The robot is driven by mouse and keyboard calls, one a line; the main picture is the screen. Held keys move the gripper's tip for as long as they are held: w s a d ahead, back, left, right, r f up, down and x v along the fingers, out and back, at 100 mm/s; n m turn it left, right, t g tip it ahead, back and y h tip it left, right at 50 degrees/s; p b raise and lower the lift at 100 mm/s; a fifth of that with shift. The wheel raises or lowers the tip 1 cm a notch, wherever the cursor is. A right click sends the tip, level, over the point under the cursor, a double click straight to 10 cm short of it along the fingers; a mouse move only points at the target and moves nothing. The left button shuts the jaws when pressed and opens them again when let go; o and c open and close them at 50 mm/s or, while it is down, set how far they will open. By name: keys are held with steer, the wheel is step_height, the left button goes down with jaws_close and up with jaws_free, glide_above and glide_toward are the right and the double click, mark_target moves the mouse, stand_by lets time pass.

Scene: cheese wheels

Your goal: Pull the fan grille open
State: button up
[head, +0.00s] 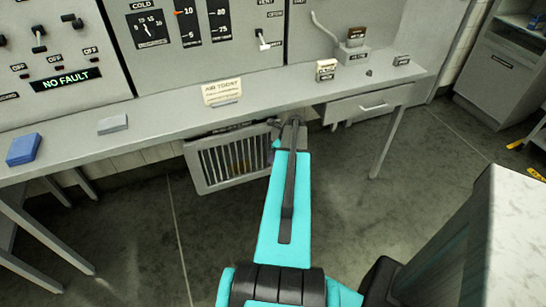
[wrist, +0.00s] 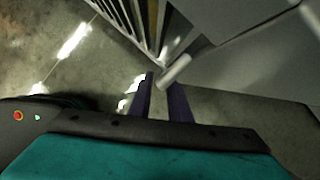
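The fan grille (head: 231,160) is a grey framed panel with upright slats, under the desk left of my forearm. In the wrist view its slats (wrist: 128,18) show at the top. A short pale cylindrical handle (wrist: 174,72) sticks out at the grille's edge. My gripper (wrist: 162,82) has two dark fingers set apart, with the handle just at and between their tips. I cannot tell whether the fingers touch it. In the head view my gripper (head: 277,132) is mostly hidden by my arm, and the handle cannot be made out.
The grey desk (head: 180,117) runs above the grille, with a sign card (head: 221,92) and a blue box (head: 24,149) on it. A drawer (head: 369,104) hangs to the right, beside a table leg (head: 390,143). The floor (head: 345,220) below is clear.

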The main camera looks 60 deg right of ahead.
steer(key=shift+w+f, duration=0.25)
steer(key=shift+f, duration=0.35)
jaws_close()
steer(key=shift+a, duration=0.2)
